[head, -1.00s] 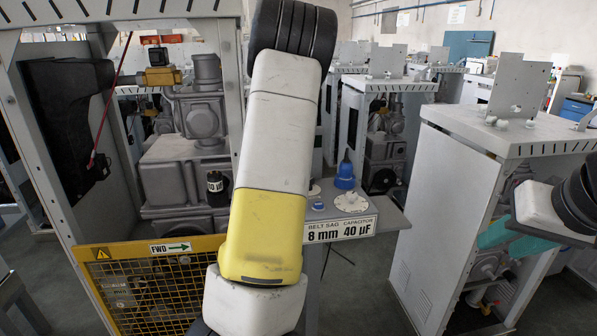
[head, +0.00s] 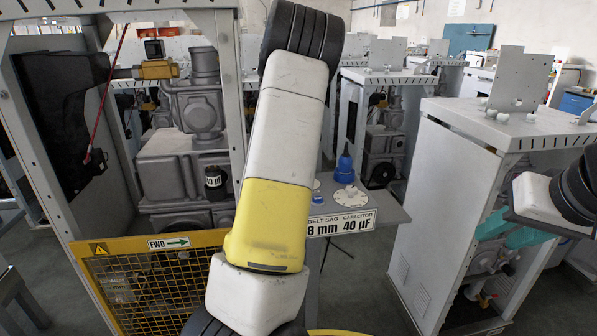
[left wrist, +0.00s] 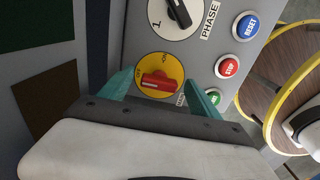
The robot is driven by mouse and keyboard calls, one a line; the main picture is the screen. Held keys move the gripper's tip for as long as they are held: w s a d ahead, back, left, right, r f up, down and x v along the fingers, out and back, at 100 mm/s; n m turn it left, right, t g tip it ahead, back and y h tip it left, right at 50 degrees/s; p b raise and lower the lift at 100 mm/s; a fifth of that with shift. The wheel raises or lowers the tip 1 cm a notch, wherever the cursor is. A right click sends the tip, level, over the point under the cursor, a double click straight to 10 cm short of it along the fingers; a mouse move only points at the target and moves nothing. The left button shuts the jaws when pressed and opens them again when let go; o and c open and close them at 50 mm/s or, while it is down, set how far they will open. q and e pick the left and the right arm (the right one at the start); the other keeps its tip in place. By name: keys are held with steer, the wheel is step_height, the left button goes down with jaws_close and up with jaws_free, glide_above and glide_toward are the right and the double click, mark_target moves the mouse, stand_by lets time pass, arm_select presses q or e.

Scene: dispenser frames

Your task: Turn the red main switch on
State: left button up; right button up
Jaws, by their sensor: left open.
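The red main switch (left wrist: 157,83) is a red handle on a yellow round plate on a grey panel, in the left wrist view. Small lettering is on the plate, and the handle lies nearly level in the picture. My left gripper (left wrist: 163,92) is open, one teal finger on each side of the switch's lower part, with no clear contact. In the head view my left arm crosses the middle and its gripper is out of view. My right gripper (head: 517,234) shows teal fingers at the right edge, in front of a dispenser frame; its opening is unclear.
Above the switch is a black PHASE knob (left wrist: 178,10). To the right are a blue RESET button (left wrist: 248,26), a red STOP button (left wrist: 227,66) and a partly hidden green button (left wrist: 213,96). A yellow mesh guard (head: 150,285) stands at left in the head view.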

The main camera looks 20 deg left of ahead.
arm_select(q)
steer(key=c, duration=1.4)
steer(key=shift+m, duration=0.4)
steer(key=m, duration=0.3)
steer(key=shift+s+m, duration=0.15)
steer(key=shift+m, duration=0.15)
steer(key=m, duration=0.4)
steer(key=shift+s+m, duration=0.1)
steer(key=shift+m, duration=0.2)
steer(key=m, duration=0.4)
steer(key=shift+s, duration=0.1)
steer(key=shift+s+a+m, duration=0.1)
steer(key=shift+a+m, duration=0.05)
steer(key=shift+m, duration=2.35)
